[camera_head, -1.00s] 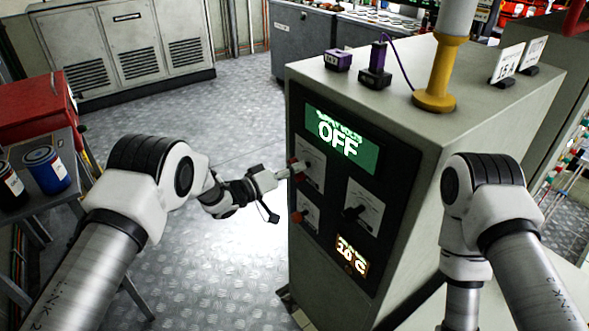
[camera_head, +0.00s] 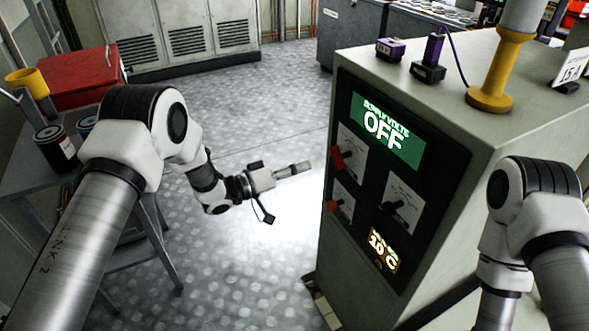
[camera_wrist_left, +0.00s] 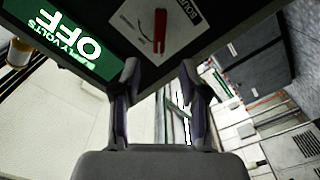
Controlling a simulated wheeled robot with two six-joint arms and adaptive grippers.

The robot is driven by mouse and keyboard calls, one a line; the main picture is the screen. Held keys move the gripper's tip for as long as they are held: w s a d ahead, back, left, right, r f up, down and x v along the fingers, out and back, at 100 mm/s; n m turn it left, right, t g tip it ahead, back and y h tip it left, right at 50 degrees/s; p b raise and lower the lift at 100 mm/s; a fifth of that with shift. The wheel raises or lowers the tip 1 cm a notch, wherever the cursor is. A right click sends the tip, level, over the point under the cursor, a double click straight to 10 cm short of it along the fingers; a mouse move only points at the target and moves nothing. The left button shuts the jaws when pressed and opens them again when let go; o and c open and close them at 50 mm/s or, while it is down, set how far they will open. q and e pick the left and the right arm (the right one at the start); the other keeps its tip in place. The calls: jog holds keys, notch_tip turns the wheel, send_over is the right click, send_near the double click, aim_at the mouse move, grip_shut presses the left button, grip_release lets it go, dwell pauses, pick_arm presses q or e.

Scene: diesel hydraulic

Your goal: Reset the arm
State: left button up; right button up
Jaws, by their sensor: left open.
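My left gripper (camera_head: 303,168) is in front of the control cabinet (camera_head: 460,130), a short gap to the left of its dark panel. In the left wrist view the left gripper (camera_wrist_left: 160,78) has its two fingers apart with nothing between them. A red knob (camera_head: 338,158) is on the panel just right of the fingertips; it also shows beyond them in the left wrist view (camera_wrist_left: 160,30). The green display (camera_head: 387,132) reads OFF. My right arm shows at the right; its gripper is out of view.
A second red knob (camera_head: 335,206) and a black knob (camera_head: 392,207) are lower on the panel. A grey table (camera_head: 30,180) with a red box (camera_head: 75,75) stands at the left. Open metal floor (camera_head: 250,110) lies between table and cabinet.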

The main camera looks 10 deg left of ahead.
pick_arm(q)
jog(key=shift+s+a, duration=0.4)
jog(key=shift+a, duration=0.05)
jog(key=s+a+f+n+g+y, duration=0.1)
jog(key=s+a+f+n+y, duration=0.15)
jog(key=s+f, duration=0.45)
jog(key=s+a+f+n+g+y+p, duration=0.1)
jog(key=s+a+f+n+y, duration=0.1)
jog(key=s+f+y, duration=0.35)
jog(key=s+a+f+n+g+y, duration=0.1)
jog(key=s+a+f+n+y, duration=0.15)
jog(key=s+f, duration=0.6)
jog(key=s+a+f+m+g+y, duration=0.1)
jog(key=s+a+m+g+y, duration=0.1)
jog(key=s, duration=0.8)
jog(key=s+a+f+m+g+y, duration=0.1)
jog(key=s+a+g, duration=0.4)
jog(key=s, duration=0.5)
jog(key=shift+s+a+f+m+g+y, duration=0.35)
jog(key=shift+m+y, duration=0.2)
jog(key=shift+m, duration=0.45)
